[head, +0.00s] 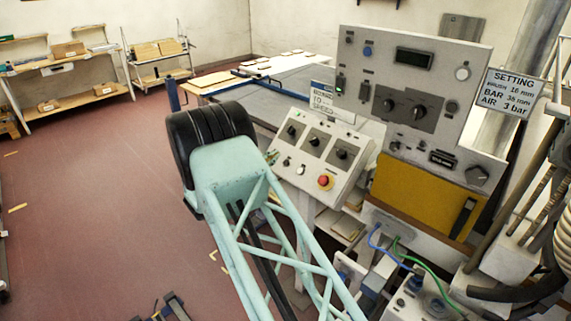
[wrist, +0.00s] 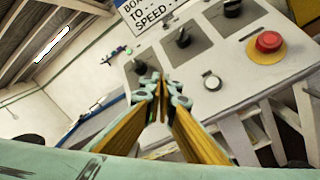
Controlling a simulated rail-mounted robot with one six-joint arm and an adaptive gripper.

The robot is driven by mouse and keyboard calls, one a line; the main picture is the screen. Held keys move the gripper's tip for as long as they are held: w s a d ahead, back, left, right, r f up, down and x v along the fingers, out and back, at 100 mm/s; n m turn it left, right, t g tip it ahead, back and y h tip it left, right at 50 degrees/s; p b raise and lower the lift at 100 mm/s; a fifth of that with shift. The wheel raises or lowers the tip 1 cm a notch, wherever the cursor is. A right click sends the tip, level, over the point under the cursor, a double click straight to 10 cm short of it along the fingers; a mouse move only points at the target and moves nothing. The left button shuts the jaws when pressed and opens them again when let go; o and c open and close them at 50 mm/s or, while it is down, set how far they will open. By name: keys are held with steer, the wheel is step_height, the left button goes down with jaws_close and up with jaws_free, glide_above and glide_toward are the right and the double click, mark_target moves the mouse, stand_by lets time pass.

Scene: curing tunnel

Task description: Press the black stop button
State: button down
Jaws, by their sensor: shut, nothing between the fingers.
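The sloped grey control panel (head: 318,158) carries three dark knobs and a row of small controls below them. A small black button (head: 287,161) sits in that row, left of a pale round button (head: 300,170). The pale button also shows in the wrist view (wrist: 212,82), right of my fingers. My gripper (wrist: 161,84) is shut and empty, its tips in front of the panel's lower left part. I cannot make out the black button in the wrist view; the fingers may hide it. In the head view my arm hides most of the gripper.
A red mushroom button on yellow (head: 325,181) is at the panel's lower right. A taller grey cabinet (head: 410,95) stands behind it to the right, with a yellow panel (head: 415,196) below. Hoses and cables lie at lower right. The floor at left is open.

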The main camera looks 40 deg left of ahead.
steer(key=shift+w+d+f+b, duration=0.2)
steer(key=shift+w+f+b, duration=0.8)
steer(key=shift+w+f, duration=1.05)
steer(key=shift+w+f+b, duration=0.55)
steer(key=shift+f+b, duration=0.05)
steer(key=shift+b, duration=0.45)
stand_by(1.4)
steer(key=shift+s+r, duration=0.1)
steer(key=shift+r, duration=0.05)
stand_by(0.4)
steer(key=shift+s+r, duration=0.4)
steer(key=shift+s, duration=0.05)
steer(key=shift+s+r, duration=0.1)
stand_by(0.3)
steer(key=shift+s+a+r, duration=0.2)
steer(key=shift+s+r, duration=1.45)
steer(key=shift+r, duration=0.05)
